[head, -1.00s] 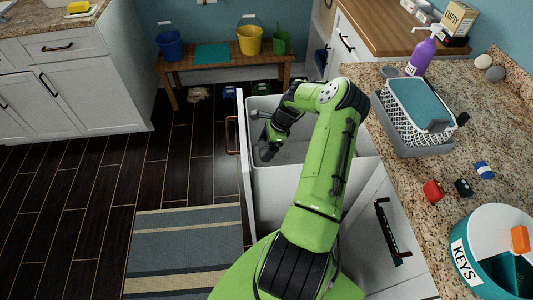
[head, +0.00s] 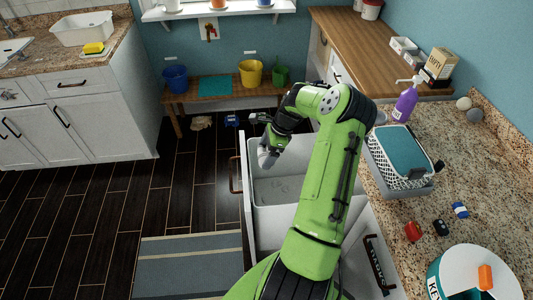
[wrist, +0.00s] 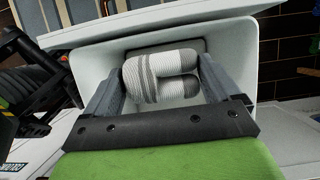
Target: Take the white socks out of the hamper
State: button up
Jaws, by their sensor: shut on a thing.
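The white socks (wrist: 155,78), a rolled pair with grey stripes and dark grey ends, sit between the two fingers of my gripper (wrist: 160,85) in the wrist view. My gripper (head: 268,155) is shut on them. In the head view it hangs over the far left part of the hamper (head: 282,216), near the rim height, and the socks are hard to make out there. The hamper is a white bin in the pulled-out drawer. Its pale rim and walls (wrist: 237,55) surround the socks in the wrist view. My arm hides its right side.
The granite counter (head: 470,165) stands to the right, with a white basket (head: 395,155), a purple bottle (head: 405,103) and a round keys container (head: 470,272). A bench (head: 222,97) with buckets is at the back. Dark floor and a striped rug (head: 190,265) lie left.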

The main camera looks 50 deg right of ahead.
aim_at(267, 152)
notch_tip(267, 152, up, 23)
jog(key=p, duration=1.6)
jog(key=shift+p, duration=0.35)
jog(key=s+a, duration=0.6)
jog(key=s, duration=0.1)
jog(key=shift+s+a+b, duration=0.2)
jog(key=shift+s+b, duration=0.1)
jog(key=shift+s, duration=0.05)
jog(key=shift+f, duration=0.1)
